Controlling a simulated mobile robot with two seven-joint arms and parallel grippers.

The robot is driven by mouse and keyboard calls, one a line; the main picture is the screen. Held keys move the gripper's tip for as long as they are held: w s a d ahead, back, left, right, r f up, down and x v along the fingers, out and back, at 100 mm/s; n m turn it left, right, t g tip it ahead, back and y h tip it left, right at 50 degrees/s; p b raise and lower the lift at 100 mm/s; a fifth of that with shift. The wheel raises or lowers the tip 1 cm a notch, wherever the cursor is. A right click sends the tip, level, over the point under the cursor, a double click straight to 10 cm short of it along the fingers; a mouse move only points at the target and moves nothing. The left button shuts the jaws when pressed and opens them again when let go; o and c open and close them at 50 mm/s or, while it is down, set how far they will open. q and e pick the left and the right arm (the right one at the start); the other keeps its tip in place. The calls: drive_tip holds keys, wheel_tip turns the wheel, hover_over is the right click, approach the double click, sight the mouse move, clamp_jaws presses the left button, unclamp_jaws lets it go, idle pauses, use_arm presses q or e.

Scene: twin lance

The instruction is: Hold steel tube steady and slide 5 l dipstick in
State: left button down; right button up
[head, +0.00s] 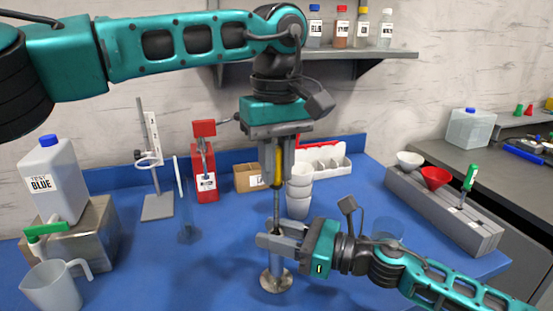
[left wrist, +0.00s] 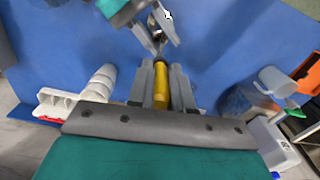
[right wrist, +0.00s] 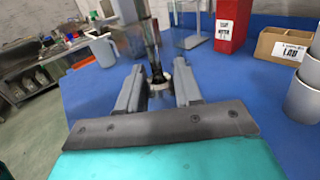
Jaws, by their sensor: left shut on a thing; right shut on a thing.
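My left gripper (head: 277,172) is shut on the yellow handle of the dipstick (head: 278,164) and holds it upright above the tube; the handle also shows between the fingers in the left wrist view (left wrist: 161,88). The dipstick's dark thin rod points down to the tube's top. The steel tube (head: 277,268) stands upright on a round foot on the blue table. My right gripper (head: 272,239) is shut on the tube near its top, coming from the right. In the right wrist view the rod reaches the top between the fingers (right wrist: 158,88); whether its tip is inside is unclear.
White cups (head: 299,190) and a cardboard box (head: 249,177) stand close behind the tube. A red stand (head: 205,175) and a clear cylinder (head: 187,210) are to the left. A grey rack with funnels (head: 445,212) stands right. A shelf (head: 345,54) is above.

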use_arm(q)
drive_tip(key=shift+f, duration=4.9)
drive_tip(key=c, duration=1)
unclamp_jaws()
drive_tip(key=shift+o, duration=0.2)
drive_tip(key=shift+s, duration=0.1)
use_arm(e)
drive_tip(key=shift+a, duration=0.1)
use_arm(q)
wheel_tip(320, 180, up, 19)
drive_tip(key=shift+r, duration=0.1)
drive_tip(key=shift+w+r, duration=0.1)
drive_tip(key=shift+w, duration=0.1)
wheel_tip(320, 180, up, 7)
drive_tip(key=n, duration=0.2)
hover_over(277, 216)
drive_tip(key=shift+w+a+r, duration=0.1)
drive_tip(key=shift+w+r, duration=0.1)
drive_tip(key=shift+r, duration=0.7)
